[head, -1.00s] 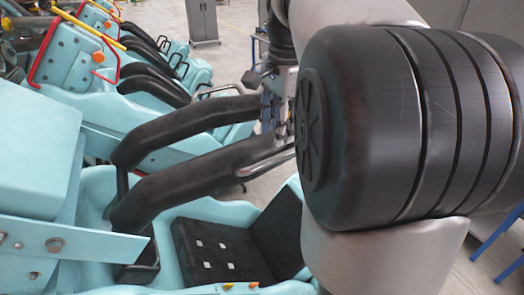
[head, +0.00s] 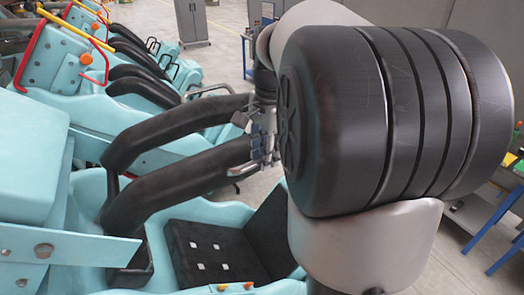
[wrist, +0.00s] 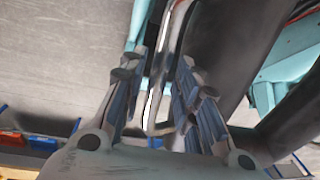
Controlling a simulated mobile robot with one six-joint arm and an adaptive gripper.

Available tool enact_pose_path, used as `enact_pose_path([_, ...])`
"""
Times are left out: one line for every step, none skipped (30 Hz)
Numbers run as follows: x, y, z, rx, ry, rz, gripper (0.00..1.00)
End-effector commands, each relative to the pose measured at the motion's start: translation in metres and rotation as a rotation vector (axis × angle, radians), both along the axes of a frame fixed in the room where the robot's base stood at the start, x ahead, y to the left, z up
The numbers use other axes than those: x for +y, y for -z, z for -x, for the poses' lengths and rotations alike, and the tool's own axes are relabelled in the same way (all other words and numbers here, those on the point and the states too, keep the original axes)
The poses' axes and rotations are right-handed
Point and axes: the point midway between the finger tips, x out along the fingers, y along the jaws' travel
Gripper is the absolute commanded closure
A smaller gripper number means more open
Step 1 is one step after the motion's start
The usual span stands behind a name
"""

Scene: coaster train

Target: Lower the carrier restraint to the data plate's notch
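The carrier restraint (head: 185,175) is a pair of thick black padded arms reaching over a seat, raised above its black cushion. A metal grab handle (head: 240,171) sticks out at the near pad's end. My gripper (head: 258,150) is beside that end. In the wrist view, the fingers of my gripper (wrist: 158,75) are apart, on either side of the metal handle (wrist: 153,112), with a visible gap on its left. Whether a finger touches the bar is unclear. The black pad (wrist: 235,50) lies to the right there. I cannot make out the data plate or its notch.
The turquoise seat shell (head: 85,225) and a bolted beam (head: 65,245) stand at left. The seat cushion (head: 205,250) lies below the pads. More train seats (head: 75,65) recede at upper left. A blue-framed workbench (head: 495,225) stands right. Grey floor (head: 225,60) is open behind.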

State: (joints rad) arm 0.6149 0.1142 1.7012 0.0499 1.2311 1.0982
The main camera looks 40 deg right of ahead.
Motion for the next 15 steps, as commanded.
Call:
enact_pose_path([0.0000,-0.0001,0.0000,0.000,0.000,0.000,0.77])
enact_pose_path([0.0000,-0.0001,0.0000,0.000,0.000,0.000,0.79])
enact_pose_path([0.0000,-0.0001,0.0000,0.000,0.000,0.000,0.82])
enact_pose_path([0.0000,-0.0001,0.0000,0.000,0.000,0.000,0.84])
enact_pose_path([-0.0001,-0.0001,0.0000,0.000,0.000,0.000,0.86])
enact_pose_path([-0.0001,-0.0001,0.0000,0.000,0.000,0.000,0.88])
enact_pose_path([-0.0001,-0.0002,0.0000,0.000,0.000,0.000,0.90])
enact_pose_path([-0.0001,-0.0002,0.0000,0.000,0.000,0.000,0.92])
enact_pose_path([-0.0001,-0.0002,0.0000,0.000,0.000,0.000,0.95])
enact_pose_path([0.0000,-0.0002,0.0000,0.000,0.000,0.000,0.97])
enact_pose_path([-0.0001,-0.0002,0.0000,0.000,0.000,0.000,0.99])
enact_pose_path([-0.0001,-0.0002,0.0000,0.000,0.000,0.000,1.00])
enact_pose_path([-0.0001,-0.0002,0.0000,0.000,0.000,0.000,1.00])
enact_pose_path([-0.0001,-0.0002,0.0000,0.000,0.000,0.000,1.00])
enact_pose_path([-0.0001,-0.0002,0.0000,0.000,0.000,0.000,1.00])
